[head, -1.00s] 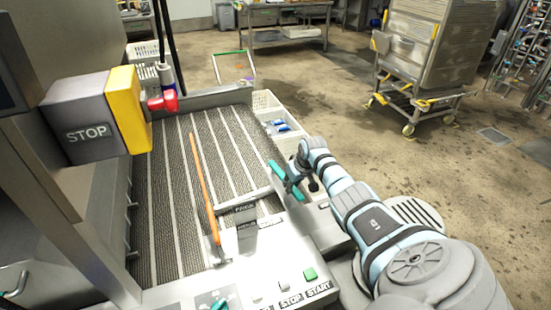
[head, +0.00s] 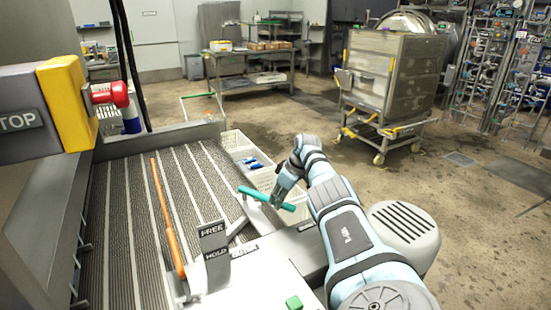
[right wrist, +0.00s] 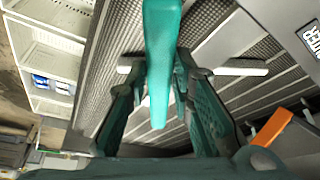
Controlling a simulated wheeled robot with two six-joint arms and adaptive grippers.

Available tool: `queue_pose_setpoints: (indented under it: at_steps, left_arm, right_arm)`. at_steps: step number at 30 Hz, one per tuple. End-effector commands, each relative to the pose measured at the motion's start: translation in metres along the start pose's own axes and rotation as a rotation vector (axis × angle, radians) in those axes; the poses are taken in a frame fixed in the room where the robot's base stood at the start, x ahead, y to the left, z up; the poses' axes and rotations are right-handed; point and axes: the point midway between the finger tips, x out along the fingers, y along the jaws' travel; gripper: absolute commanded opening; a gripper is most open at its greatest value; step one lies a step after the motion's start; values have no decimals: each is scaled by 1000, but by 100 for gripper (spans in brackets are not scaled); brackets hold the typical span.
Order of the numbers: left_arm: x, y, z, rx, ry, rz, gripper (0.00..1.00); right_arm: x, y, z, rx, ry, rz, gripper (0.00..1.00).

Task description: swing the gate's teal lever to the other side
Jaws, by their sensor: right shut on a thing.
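The teal lever (head: 266,198) is a rounded bar beside the right edge of the ribbed belt, sloping down to the right. My right gripper (head: 284,191) is shut on it in the head view. In the right wrist view the teal lever (right wrist: 161,65) runs from the top edge down between my two dark teal fingers (right wrist: 160,90). A pale bar crosses behind it there, over the belt. The lever's mount is partly hidden. My left gripper is not in view.
The ribbed belt (head: 130,215) carries a long orange rod (head: 166,215). White crates (head: 236,141) with blue items stand right of the belt. A yellow box with a red button (head: 118,93) is at upper left. A green button (head: 294,302) is at the front.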

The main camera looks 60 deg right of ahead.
Motion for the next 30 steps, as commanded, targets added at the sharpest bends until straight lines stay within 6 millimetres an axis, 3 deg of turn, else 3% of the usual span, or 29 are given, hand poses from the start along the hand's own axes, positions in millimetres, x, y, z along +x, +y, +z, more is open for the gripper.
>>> queue_pose_setpoints:
  at_steps: [5, 6, 9, 20, 23, 30]
  left_arm:
    - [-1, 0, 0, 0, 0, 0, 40]
    - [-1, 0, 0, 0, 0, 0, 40]
    - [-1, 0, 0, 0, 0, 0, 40]
    - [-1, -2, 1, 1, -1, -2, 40]
    - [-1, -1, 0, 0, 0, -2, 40]
    - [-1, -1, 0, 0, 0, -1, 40]
  right_arm:
    - [-1, 2, 0, -4, 1, 7, 0]
    - [-1, 2, 0, -4, 1, 7, 28]
    - [-1, 2, 0, -3, 1, 6, 42]
    - [-7, 2, 0, 0, 2, 7, 42]
    - [-23, 4, 0, -2, 1, 11, 42]
    - [-90, 2, 0, -4, 1, 9, 42]
